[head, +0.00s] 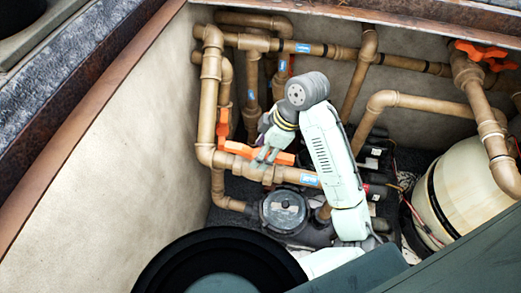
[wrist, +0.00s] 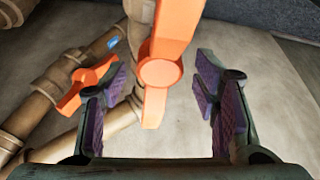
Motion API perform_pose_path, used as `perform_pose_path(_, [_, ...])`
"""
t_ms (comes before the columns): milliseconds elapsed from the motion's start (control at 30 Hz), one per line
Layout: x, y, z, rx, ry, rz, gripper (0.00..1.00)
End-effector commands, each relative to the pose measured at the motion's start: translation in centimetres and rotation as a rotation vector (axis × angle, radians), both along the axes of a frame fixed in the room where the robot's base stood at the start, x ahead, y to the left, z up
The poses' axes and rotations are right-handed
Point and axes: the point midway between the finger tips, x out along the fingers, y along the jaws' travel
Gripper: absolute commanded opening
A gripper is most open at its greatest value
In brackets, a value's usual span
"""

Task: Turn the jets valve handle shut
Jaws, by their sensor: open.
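An orange valve handle (head: 238,149) sits on a brown horizontal pipe in the left part of the pit. My gripper (head: 265,156) is over this handle, pointing down, and hides its middle. In the wrist view an orange handle (wrist: 165,75) with a round hub lies between the open fingers of my gripper (wrist: 160,85). Gaps show on both sides, wider on the right, so it is not clamped. A second orange handle (wrist: 88,82) shows left of the left finger. I cannot read the blue labels, so I cannot tell which handle is the jets one.
Another orange handle (head: 223,124) is on the upright pipe at left. More orange handles (head: 480,52) are at the top right. A pump with a dark round lid (head: 284,211) stands below my gripper. A cream tank (head: 465,195) is at right. Pipes crowd the back wall.

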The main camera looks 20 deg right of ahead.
Motion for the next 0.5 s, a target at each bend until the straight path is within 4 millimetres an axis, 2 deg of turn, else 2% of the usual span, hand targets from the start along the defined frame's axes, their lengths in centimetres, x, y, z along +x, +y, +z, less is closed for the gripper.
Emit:
perform_pose_path(333, [0.09, 0.19, -0.49, -0.001, 0.0, 0.0, 0.55])
perform_pose_path(500, [0.09, 0.18, -0.47, 0.0, 0.0, 0.0, 0.45])
